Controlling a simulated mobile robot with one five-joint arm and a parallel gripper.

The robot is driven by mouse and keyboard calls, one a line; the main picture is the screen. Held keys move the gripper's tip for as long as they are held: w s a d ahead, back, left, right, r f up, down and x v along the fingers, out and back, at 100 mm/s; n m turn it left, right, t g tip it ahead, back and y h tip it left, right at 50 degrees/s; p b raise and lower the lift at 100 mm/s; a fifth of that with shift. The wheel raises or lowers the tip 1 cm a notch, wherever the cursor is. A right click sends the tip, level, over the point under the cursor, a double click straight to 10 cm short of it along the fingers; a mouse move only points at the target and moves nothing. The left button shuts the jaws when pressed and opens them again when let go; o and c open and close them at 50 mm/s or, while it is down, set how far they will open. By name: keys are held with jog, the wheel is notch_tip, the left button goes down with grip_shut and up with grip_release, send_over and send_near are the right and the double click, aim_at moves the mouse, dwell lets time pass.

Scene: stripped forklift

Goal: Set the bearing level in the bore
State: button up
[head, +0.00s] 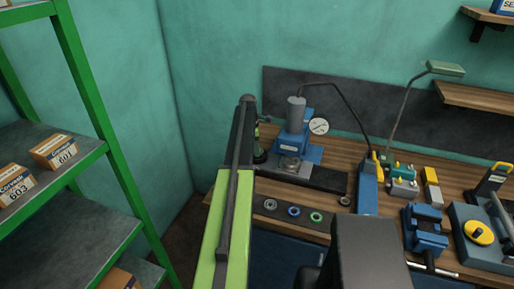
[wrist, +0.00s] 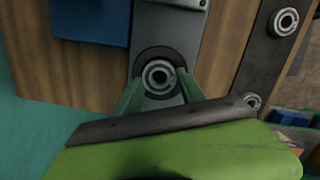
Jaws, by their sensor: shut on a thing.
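In the wrist view, my gripper (wrist: 159,82) has its two green fingers closed on the sides of a grey ring-shaped bearing (wrist: 158,77). The bearing is over a dark round bore (wrist: 147,55) in a grey plate (wrist: 166,16). It looks roughly centred there. I cannot tell whether it is inside the bore or just above it, nor whether it is exactly level. In the head view my lime arm hides most of the gripper and the held bearing.
In the head view, a blue press (head: 290,143) with a grey cylinder stands at the back of the wooden bench. A dark strip (head: 331,229) in front carries several rings. A dial gauge (head: 318,126) and a blue vise (head: 425,230) are to the right. A green shelf (head: 88,92) stands left.

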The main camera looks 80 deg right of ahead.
jog(key=shift+f, duration=0.25)
dwell(0.4)
jog(key=o, duration=2.1)
notch_tip(320, 180, up, 8)
jog(key=p, duration=0.7)
jog(key=shift+p, duration=0.4)
